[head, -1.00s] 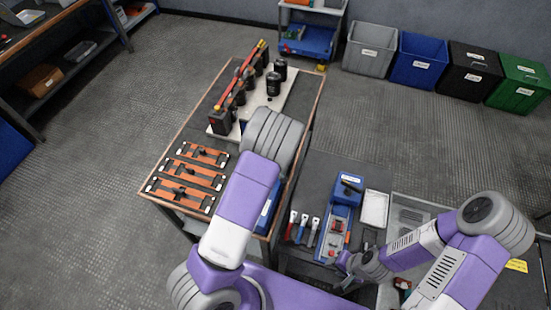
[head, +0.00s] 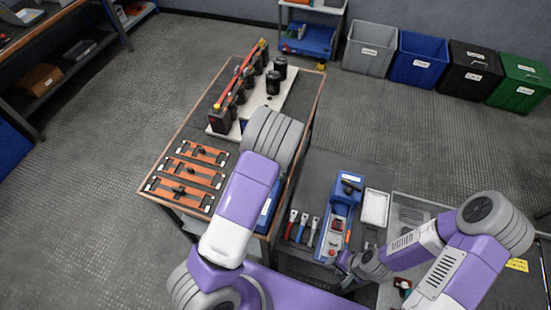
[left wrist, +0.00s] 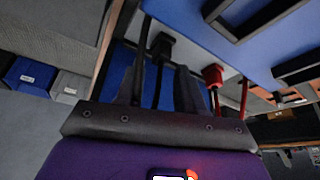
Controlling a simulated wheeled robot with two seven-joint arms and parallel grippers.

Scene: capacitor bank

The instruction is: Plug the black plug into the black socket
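In the left wrist view a black plug (left wrist: 160,46) with a black cable sits near the edge of a blue panel (left wrist: 215,32). My left gripper (left wrist: 156,80) has its two dark fingers apart. The black cable shows between them, and the plug appears just beyond the tips, not clamped. In the head view my left arm hides this gripper and the plug. A red plug (left wrist: 212,75) with red cables is to the right of the fingers. I cannot identify the black socket. My right gripper (head: 345,266) is low beside the blue tool tray; its fingers are too small to read.
The wood-edged bench (head: 315,100) carries a capacitor row with a red bar (head: 240,77), black cans (head: 273,82) and orange-black strips (head: 180,191). A blue tray (head: 340,215), a white tray (head: 375,207) and hand tools (head: 302,228) lie on the right-hand cart. Bins (head: 417,60) stand behind.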

